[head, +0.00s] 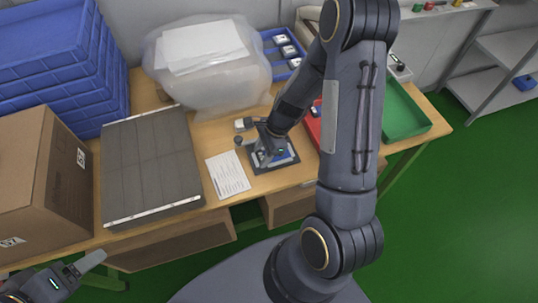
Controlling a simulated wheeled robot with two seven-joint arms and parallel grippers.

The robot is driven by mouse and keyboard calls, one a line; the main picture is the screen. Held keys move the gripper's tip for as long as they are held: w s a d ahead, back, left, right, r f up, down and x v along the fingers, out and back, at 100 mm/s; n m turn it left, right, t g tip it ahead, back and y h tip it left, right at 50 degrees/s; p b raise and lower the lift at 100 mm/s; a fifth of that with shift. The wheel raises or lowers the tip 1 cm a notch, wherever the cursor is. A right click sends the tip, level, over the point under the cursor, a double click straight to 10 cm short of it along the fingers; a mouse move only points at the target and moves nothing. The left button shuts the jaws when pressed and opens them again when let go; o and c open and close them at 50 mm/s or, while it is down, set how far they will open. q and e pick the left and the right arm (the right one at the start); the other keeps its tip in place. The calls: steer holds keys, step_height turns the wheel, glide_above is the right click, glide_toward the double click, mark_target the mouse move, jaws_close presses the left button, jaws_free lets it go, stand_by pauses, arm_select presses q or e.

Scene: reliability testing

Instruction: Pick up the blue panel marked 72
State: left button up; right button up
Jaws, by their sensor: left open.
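A small blue and white panel (288,155) lies on a dark square base on the wooden table, near its front edge. Its marking is too small to read. My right gripper (262,157) is directly over the panel, pointing down, and covers part of it. I cannot tell whether its fingers are apart or closed, or whether they touch the panel. My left gripper (82,270) is at the lower left corner, in front of the table, open and away from the panel.
A printed sheet (228,176) and a large grey case (152,165) lie left of the panel. A cardboard box (40,180) and blue crates (55,60) stand farther left. A bagged bin (205,75) stands behind. A red tray (313,128) and green tray (405,115) are on the right.

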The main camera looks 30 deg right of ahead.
steer(key=shift+c, duration=1.1)
